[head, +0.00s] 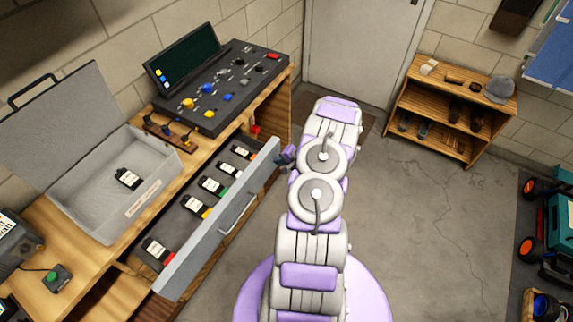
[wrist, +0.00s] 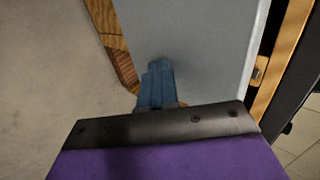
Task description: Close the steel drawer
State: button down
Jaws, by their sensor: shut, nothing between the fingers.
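The steel drawer (head: 262,172) stands open from the wooden workbench at left in the head view. Its long grey front panel runs diagonally, with a bar handle (head: 238,212) on the outer face. Several black labelled packs with coloured ends lie inside it. My gripper (head: 286,155) is at the outer face of the panel, near its far end, away from the handle. In the wrist view my blue fingers (wrist: 158,84) are shut and empty, with their tips over the grey drawer front (wrist: 205,50). I cannot tell whether they touch it.
An open grey case (head: 75,200) and a black control panel (head: 225,85) sit on the workbench (head: 70,280). A low wooden shelf (head: 440,90) stands at the back right, a green wheeled machine (head: 555,220) at the right edge. The floor (head: 430,240) between is clear.

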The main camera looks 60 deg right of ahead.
jog(key=w+b, duration=0.1)
jog(key=w, duration=0.4)
jog(key=w+a+b, duration=0.1)
jog(key=w, duration=0.5)
jog(key=w+b, duration=0.1)
jog(key=w, duration=0.5)
jog(key=shift+w+a+f+b, duration=0.1)
jog(key=shift+w+a+b, duration=0.1)
jog(key=shift+b, duration=0.1)
jog(key=shift+w, duration=0.55)
jog(key=shift+w+a+r, duration=0.1)
jog(key=shift+w+r, duration=0.05)
jog(key=shift+r, duration=0.15)
